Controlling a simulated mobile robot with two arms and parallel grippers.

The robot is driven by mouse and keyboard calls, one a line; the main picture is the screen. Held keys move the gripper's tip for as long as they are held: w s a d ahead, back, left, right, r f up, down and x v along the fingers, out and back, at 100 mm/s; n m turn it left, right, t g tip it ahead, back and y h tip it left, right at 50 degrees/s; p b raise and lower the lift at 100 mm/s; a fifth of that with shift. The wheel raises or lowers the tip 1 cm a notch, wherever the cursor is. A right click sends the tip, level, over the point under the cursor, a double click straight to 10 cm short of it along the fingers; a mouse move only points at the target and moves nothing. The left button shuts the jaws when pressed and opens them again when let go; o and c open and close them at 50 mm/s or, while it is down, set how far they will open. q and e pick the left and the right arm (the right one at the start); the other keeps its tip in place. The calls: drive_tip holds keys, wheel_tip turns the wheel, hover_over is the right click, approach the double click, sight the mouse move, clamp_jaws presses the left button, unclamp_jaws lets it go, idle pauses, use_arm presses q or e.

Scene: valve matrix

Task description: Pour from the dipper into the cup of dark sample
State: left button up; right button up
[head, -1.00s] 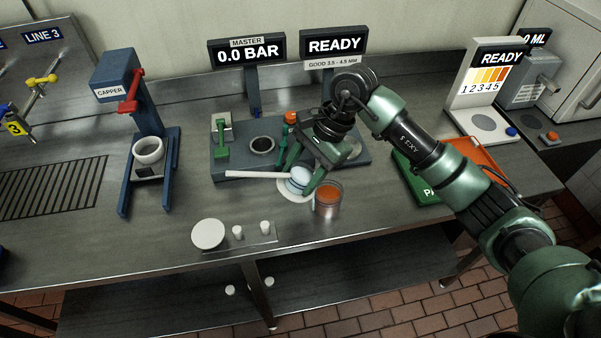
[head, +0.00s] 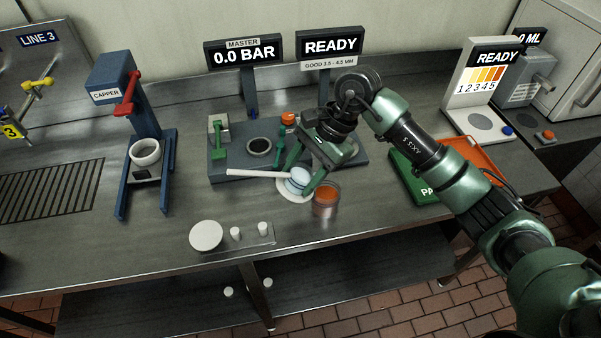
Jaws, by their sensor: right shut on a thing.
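My right gripper (head: 296,180) is shut on the dipper, which has a pale handle (head: 255,173) pointing left and a small light-blue and white bowl (head: 299,177) between the green fingers. The fingers partly hide the bowl, so I cannot tell its contents or exact tilt. A clear cup (head: 326,210) with orange-brown sample stands on the bench just right of and in front of the bowl. The bowl is beside the cup, not over it. A white saucer (head: 284,195) shows below the dipper. My left gripper is out of view.
Behind the dipper is a blue-grey fixture (head: 225,171) with a dark round port and green levers. A capper (head: 145,185) stands left. A white disc (head: 206,235) and small white pieces lie in front. Green and orange trays (head: 407,182) lie right. The front left bench is clear.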

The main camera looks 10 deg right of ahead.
drive_tip(key=shift+d+r+y, duration=0.15)
drive_tip(key=shift+d+y, duration=0.35)
drive_tip(key=shift+d, duration=0.1)
drive_tip(key=shift+d+r+y, duration=0.15)
drive_tip(key=shift+d+y, duration=0.35)
drive_tip(key=shift+d, duration=0.05)
idle(2.8)
